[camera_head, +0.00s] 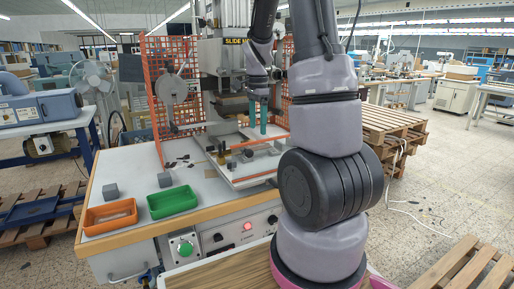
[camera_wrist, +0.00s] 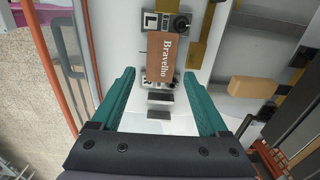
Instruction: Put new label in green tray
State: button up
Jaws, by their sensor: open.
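In the head view my gripper (camera_head: 259,124) is over the machine's plate, under the press head. Nothing is visibly held. The green tray (camera_head: 170,212) sits at the table's front, left of the machine, and looks empty.
An orange tray (camera_head: 110,225) is left of the green one. Two grey blocks (camera_head: 165,180) stand behind the trays. Small dark pieces (camera_head: 180,162) lie on the table. The stamping press (camera_head: 225,65) and orange mesh guards (camera_head: 166,105) stand close around my gripper.

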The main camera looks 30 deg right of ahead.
jog(key=shift+w+f, duration=0.1)
jog(key=shift+f, duration=2.85)
jog(key=c, duration=1.2)
